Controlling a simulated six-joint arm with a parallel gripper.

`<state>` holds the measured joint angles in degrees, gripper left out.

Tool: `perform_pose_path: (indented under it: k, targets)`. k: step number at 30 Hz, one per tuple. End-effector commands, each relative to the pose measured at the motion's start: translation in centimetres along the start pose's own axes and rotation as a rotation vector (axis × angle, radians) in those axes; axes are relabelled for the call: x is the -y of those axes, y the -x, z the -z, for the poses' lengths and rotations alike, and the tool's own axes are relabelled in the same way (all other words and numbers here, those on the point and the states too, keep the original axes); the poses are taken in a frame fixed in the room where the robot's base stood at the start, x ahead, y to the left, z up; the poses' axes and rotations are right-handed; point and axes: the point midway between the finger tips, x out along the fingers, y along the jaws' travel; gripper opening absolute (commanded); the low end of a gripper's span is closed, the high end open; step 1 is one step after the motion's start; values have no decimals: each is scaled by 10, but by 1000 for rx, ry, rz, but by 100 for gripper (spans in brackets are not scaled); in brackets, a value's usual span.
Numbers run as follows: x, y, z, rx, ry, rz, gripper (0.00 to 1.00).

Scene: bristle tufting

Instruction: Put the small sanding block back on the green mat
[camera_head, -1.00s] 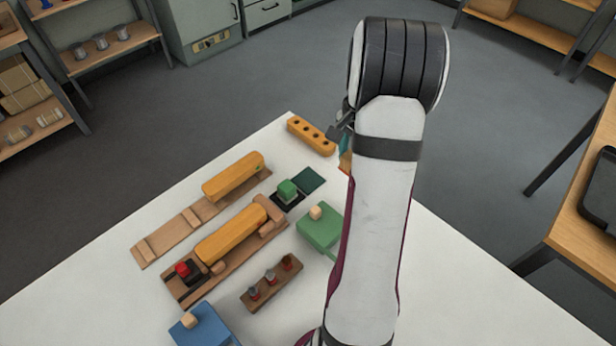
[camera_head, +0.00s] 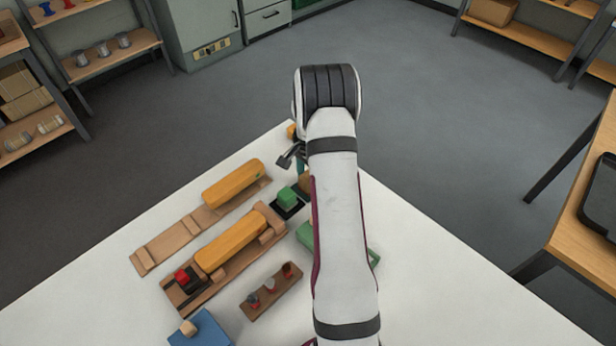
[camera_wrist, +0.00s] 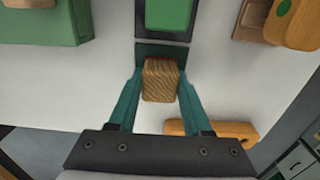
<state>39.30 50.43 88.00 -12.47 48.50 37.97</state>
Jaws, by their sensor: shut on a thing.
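My gripper (camera_wrist: 160,78) has its two teal fingers shut on a small wooden sanding block (camera_wrist: 161,84), one finger on each side. In the head view my gripper (camera_head: 300,166) is partly hidden by my arm, and a bit of the brown block (camera_head: 305,182) shows below it. The dark green mat (camera_wrist: 160,48) shows just beyond the block in the wrist view, and the block covers part of it. I cannot tell how high the block is above the mat. In the head view my arm hides the mat.
A bright green block (camera_head: 287,196) on a black pad sits beside the mat. A yellow bar (camera_wrist: 212,130) lies on the near side in the wrist view. A green box (camera_wrist: 45,28) and a yellow brush body (camera_head: 233,184) stand to the sides.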

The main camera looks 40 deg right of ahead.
Motion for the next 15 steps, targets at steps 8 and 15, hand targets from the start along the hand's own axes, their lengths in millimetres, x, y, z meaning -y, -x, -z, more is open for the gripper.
perform_pose_path:
  k: [8,15]
  targets:
    - [0,0,0,0,0,0,79]
    - [0,6,0,-1,0,1,79]
